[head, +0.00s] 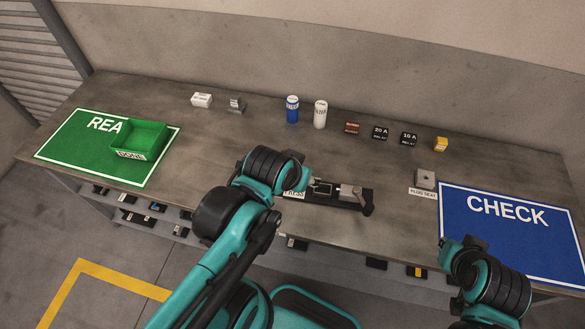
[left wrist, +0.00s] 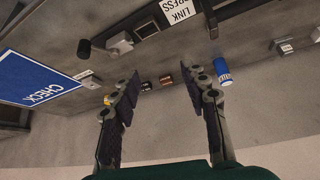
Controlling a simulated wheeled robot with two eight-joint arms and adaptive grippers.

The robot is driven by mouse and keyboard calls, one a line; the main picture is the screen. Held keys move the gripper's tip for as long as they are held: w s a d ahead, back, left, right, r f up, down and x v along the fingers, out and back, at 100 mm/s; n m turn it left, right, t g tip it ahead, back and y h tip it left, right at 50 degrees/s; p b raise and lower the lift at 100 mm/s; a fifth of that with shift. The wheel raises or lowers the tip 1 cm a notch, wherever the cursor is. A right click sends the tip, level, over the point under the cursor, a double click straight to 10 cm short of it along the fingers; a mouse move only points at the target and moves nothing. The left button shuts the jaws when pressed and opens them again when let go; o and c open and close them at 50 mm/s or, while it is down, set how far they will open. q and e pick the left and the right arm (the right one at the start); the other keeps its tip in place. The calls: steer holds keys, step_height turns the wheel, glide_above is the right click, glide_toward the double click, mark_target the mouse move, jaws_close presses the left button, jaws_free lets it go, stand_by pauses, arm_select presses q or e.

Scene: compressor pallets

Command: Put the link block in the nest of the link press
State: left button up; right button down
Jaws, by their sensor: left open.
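The link press (head: 350,195) is a dark base with grey metal parts and a black knob at its right end. Its near-left part and label are partly behind my left arm. It also shows at the top of the left wrist view (left wrist: 146,30). A small grey block (head: 237,104), which looks like the link block, stands at the back left of the bench; it also shows in the left wrist view (left wrist: 284,46). My left gripper (left wrist: 162,72) is open and empty, its fingers apart above the bench.
A green tray (head: 140,139) sits on the green mat at left, and a blue CHECK mat (head: 515,243) lies at right. Along the back stand a white box (head: 202,100), a blue can (head: 292,109), a white can (head: 320,114) and small boxes. A grey plug seat (head: 426,179) stands right of the press.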

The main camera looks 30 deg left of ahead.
arm_select(q)
steer(key=w+a+f+n+g+p, duration=0.2)
steer(key=w+a+f+g+p, duration=0.15)
steer(key=w+a, duration=0.65)
steer(key=w+a+f+g, duration=0.1)
steer(key=w+f, duration=0.1)
steer(key=f, duration=0.1)
steer(key=w+a+f+g, duration=0.1)
steer(key=w+a+f, duration=0.1)
steer(key=f, duration=0.2)
steer(key=w+a+f+g, duration=0.1)
steer(key=w+f, duration=0.1)
steer(key=f, duration=0.2)
steer(key=shift+w+a+b, duration=0.1)
steer(key=shift+a+b, duration=0.2)
steer(key=f, duration=0.1)
steer(key=f+b, duration=0.1)
steer(key=f, duration=0.2)
steer(key=shift+a+f, duration=0.15)
steer(key=shift+a, duration=0.15)
steer(key=shift+f+b, duration=0.3)
steer(key=shift+f, duration=0.05)
steer(key=shift+c, duration=1.3)
jaws_close()
